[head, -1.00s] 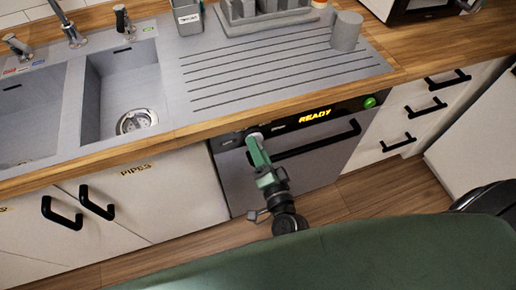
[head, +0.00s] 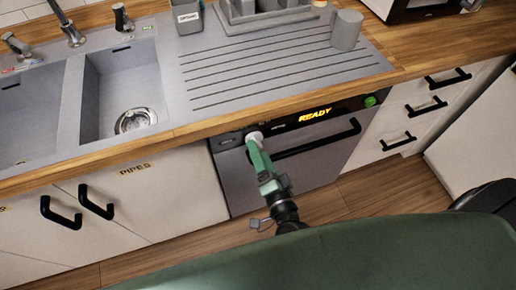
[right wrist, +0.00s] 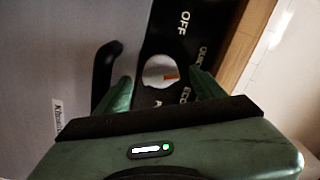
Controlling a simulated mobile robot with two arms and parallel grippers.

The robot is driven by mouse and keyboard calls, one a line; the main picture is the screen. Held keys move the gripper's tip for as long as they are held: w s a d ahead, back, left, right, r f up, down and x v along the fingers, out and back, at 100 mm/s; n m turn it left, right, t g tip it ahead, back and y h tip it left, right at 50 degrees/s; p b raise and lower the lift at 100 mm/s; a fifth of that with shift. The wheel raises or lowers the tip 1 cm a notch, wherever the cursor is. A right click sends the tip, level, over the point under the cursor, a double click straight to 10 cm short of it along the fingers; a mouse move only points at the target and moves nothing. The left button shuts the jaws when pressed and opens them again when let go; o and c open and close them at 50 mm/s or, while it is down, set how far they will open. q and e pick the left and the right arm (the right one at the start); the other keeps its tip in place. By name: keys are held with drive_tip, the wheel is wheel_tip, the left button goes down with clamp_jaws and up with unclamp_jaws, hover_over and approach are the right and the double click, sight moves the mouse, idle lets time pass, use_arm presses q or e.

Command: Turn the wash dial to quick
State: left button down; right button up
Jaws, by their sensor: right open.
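The wash dial (right wrist: 155,70) is a pale round knob with an orange mark, on the black control strip of the dishwasher (head: 236,178). In the right wrist view the mark lies on the dial's right side. OFF, QUICK, ECO and a partly hidden label starting with A stand around it; I cannot tell exactly which the mark meets. My right gripper (right wrist: 162,90) is open, its green fingers on either side of the dial; contact cannot be told. In the head view the right gripper (head: 254,143) covers part of the dial. My left gripper is not in view.
The dishwasher's black bar handle (head: 318,141) sticks out just right of and below the gripper. The display (head: 314,115) reads READY, with a green button (head: 370,101) to its right. The wooden counter edge (head: 200,130) overhangs above. The floor in front is clear.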

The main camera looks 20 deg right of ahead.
drive_tip(key=shift+s+d+b, duration=0.1)
drive_tip(key=shift+s+b, duration=0.2)
drive_tip(key=shift+s, duration=2.5)
